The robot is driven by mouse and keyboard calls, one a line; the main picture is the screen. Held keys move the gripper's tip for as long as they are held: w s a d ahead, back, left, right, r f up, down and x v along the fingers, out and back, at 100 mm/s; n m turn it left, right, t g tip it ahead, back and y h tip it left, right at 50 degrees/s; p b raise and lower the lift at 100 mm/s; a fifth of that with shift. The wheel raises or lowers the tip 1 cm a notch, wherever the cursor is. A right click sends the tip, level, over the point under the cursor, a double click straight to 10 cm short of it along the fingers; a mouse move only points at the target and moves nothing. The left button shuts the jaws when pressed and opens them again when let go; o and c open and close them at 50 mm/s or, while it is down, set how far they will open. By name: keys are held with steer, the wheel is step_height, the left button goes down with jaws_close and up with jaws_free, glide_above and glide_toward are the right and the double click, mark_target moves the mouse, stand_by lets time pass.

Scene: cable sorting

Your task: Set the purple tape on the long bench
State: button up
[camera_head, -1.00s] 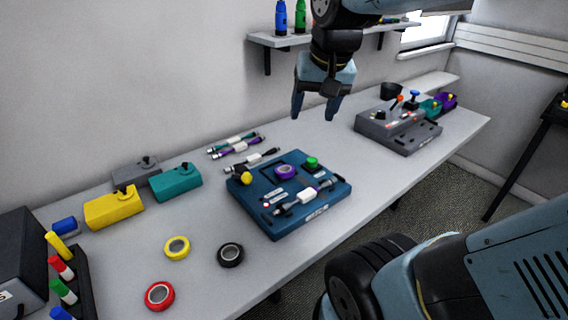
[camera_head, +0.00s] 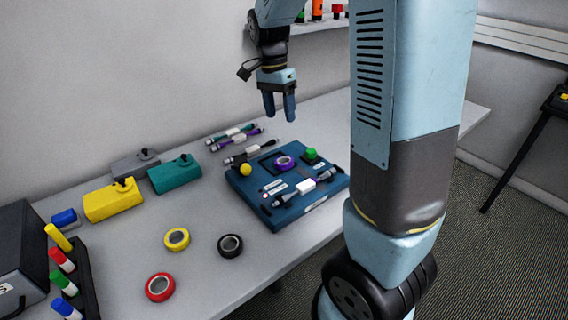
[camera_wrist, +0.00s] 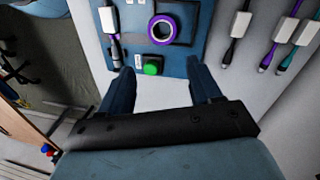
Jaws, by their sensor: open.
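The purple tape (camera_head: 284,162) is a small ring lying in a dark square recess of the blue board (camera_head: 285,217), which rests on the long bench (camera_head: 205,250). In the wrist view the purple tape (camera_wrist: 162,29) lies at the top centre, beyond the fingertips. My gripper (camera_head: 280,118) is open and empty, pointing down above the bench just behind the board. In the wrist view its two fingers (camera_wrist: 160,72) are spread, with a green button (camera_wrist: 152,67) of the board between them.
Yellow (camera_head: 176,239), black (camera_head: 230,245) and red (camera_head: 160,287) tape rolls lie left of the board. Cables (camera_head: 236,138) lie behind it. Yellow (camera_head: 113,200) and teal (camera_head: 175,174) boxes stand at left. Bare bench shows around the tapes.

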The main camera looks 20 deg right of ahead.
steer(key=shift+m, duration=0.3)
steer(key=f, duration=0.4)
steer(key=s+f, duration=0.1)
steer(key=f, duration=0.9)
steer(key=shift+s+d+f, duration=0.2)
steer(key=shift+s+d, duration=0.15)
steer(key=shift+d, duration=0.05)
steer(key=c, duration=0.8)
steer(key=shift+o, duration=0.2)
steer(key=shift+r, duration=0.1)
